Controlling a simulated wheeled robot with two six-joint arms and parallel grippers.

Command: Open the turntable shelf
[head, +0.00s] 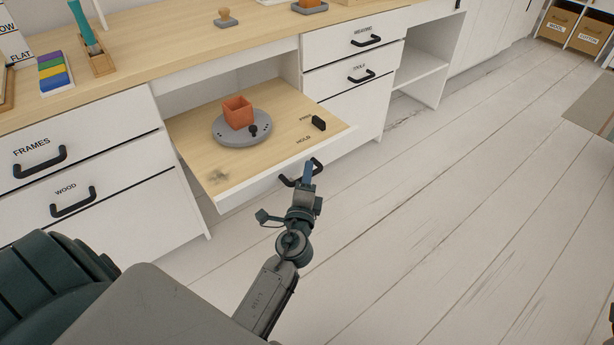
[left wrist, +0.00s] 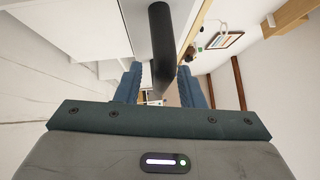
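The turntable shelf is a wooden pull-out board (head: 200,150) with a white front, and it stands well out from the desk. A grey round turntable (head: 228,134) sits on it with an orange square pot (head: 238,112) on top. Its black handle (head: 292,182) is at the front edge. My left gripper (head: 307,174) is at this handle. In the left wrist view the black handle bar (left wrist: 161,40) runs between the two blue fingers (left wrist: 160,88). A small gap shows beside the bar, so the fingers look open around it.
The shelf top carries a small black block (head: 318,123) and printed words. Closed drawers with black handles stand on both sides, one marked FRAMES (head: 40,160). The plank floor (head: 450,210) to the right is clear. An open cubby (head: 418,72) is beyond the right drawers.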

